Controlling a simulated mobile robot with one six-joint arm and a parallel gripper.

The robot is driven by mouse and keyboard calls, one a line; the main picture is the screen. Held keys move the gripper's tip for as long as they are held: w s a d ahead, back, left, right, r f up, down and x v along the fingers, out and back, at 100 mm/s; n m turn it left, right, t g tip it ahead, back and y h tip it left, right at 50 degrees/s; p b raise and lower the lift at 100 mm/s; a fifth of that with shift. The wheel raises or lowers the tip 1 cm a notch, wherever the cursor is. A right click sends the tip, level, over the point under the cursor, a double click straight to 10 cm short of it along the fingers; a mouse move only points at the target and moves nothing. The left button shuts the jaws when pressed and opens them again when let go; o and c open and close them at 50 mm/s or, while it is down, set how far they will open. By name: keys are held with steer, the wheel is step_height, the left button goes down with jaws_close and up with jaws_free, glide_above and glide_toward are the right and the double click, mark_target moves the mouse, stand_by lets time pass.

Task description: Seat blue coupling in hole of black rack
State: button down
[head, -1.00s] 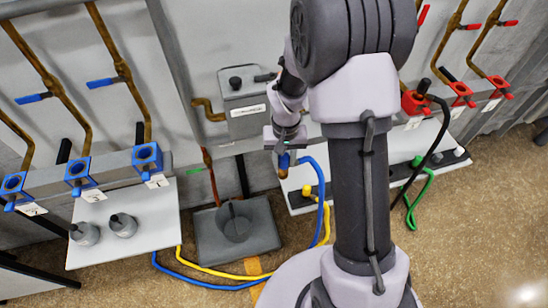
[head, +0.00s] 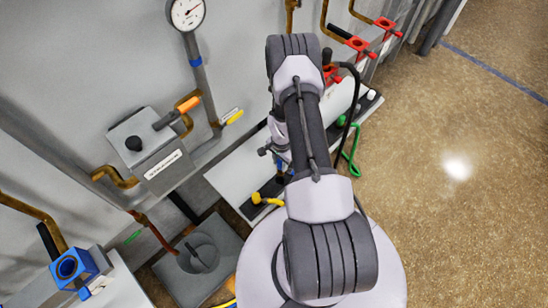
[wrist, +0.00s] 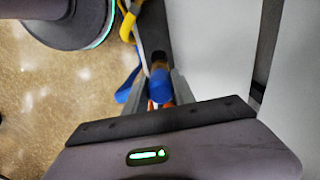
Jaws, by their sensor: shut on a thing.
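In the wrist view my gripper (wrist: 162,88) is shut on the blue coupling (wrist: 160,86), whose darker neck points away from me. In the head view my gripper (head: 277,168) is partly hidden by my own arm, and the coupling can hardly be made out there. The black rack is a dark strip (head: 258,207) along a white shelf. It also shows as a dark band (wrist: 152,30) beyond the coupling in the wrist view. A yellow coupling (head: 267,199) sits at the rack.
A blue hose (wrist: 126,88) runs beside the coupling. A white shelf panel (head: 232,182) adjoins the rack. A green hose (head: 352,158) and a black hose (head: 352,75) hang farther along. A grey box (head: 150,150) and a pressure gauge (head: 187,13) are at the left. Open floor lies right.

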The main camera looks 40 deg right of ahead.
mark_target(280, 174)
steer(key=shift+s+f+b, duration=0.2)
steer(key=shift+f+b, duration=0.1)
steer(key=shift+f, duration=0.15)
steer(key=shift+w+f+b, duration=0.1)
steer(key=shift+f+b, duration=3.05)
steer(key=shift+f, duration=1.25)
steer(key=c, duration=0.9)
jaws_free()
steer(key=shift+c, duration=0.2)
step_height(280, 174, up, 18)
steer(key=p, duration=0.6)
steer(key=shift+f, duration=0.25)
